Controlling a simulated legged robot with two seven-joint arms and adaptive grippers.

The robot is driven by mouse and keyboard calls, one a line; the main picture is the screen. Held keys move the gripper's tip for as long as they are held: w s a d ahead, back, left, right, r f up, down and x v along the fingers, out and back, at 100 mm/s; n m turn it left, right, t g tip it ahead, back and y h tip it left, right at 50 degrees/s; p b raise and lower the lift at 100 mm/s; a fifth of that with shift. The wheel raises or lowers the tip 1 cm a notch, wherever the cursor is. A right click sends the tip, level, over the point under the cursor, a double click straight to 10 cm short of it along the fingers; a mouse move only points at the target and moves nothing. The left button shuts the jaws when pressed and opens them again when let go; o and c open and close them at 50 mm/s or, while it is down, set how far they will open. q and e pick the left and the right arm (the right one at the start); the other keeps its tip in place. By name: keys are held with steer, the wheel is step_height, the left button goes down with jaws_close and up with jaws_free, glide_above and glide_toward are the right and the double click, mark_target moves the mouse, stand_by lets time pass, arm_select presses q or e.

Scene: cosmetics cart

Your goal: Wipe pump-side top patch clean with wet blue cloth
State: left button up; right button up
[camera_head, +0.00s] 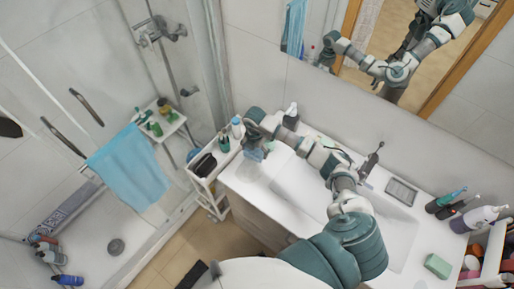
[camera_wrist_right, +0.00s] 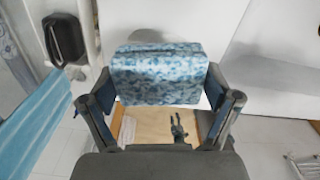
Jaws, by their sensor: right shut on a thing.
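My right gripper (camera_head: 254,152) is at the left end of the white countertop, beside the small white cart (camera_head: 198,186). In the wrist view the right gripper (camera_wrist_right: 160,100) has its two fingers on either side of a blue-and-white mottled cloth (camera_wrist_right: 158,72), folded into a block. The cloth is hard to make out in the head view. The gripper covers part of the surface there, so I cannot tell whether the cloth touches it, and I see no distinct dirty patch. My left gripper is not in view.
The cart holds a black item (camera_wrist_right: 65,38), green containers (camera_head: 223,143) and a white bottle (camera_head: 237,128). A basin, a faucet (camera_head: 372,158) and a soap dish (camera_head: 400,192) lie right. Bottles (camera_head: 480,217) crowd the right end. A mirror shows my reflection. A blue towel (camera_head: 128,165) hangs left.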

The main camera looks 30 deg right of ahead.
steer(key=shift+s+d+f+m, duration=0.1)
steer(key=shift+s+d+m, duration=0.1)
steer(key=shift+m, duration=0.5)
steer(key=shift+f+m, duration=0.1)
steer(key=shift+m, duration=0.3)
steer(key=shift+a+f, duration=0.15)
steer(key=shift+f, duration=0.1)
steer(key=f+b, duration=0.4)
steer(key=f, duration=0.1)
steer(key=shift+a+b, duration=0.3)
steer(key=shift+s+a+p, duration=0.15)
steer(key=shift+a+p, duration=0.15)
steer(key=shift+p, duration=0.1)
steer(key=s+a+p, duration=0.1)
steer(key=a, duration=0.3)
steer(key=s+a+p, duration=0.1)
steer(key=a, duration=0.1)
steer(key=shift+s+a+r+p, duration=0.15)
steer(key=shift+s+a+p, duration=0.1)
steer(key=shift+s+p, duration=0.1)
steer(key=shift+s+a, duration=0.1)
steer(key=shift+a, duration=0.3)
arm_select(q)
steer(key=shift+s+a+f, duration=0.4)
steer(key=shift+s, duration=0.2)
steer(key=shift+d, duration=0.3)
arm_select(e)
steer(key=shift+d, duration=0.35)
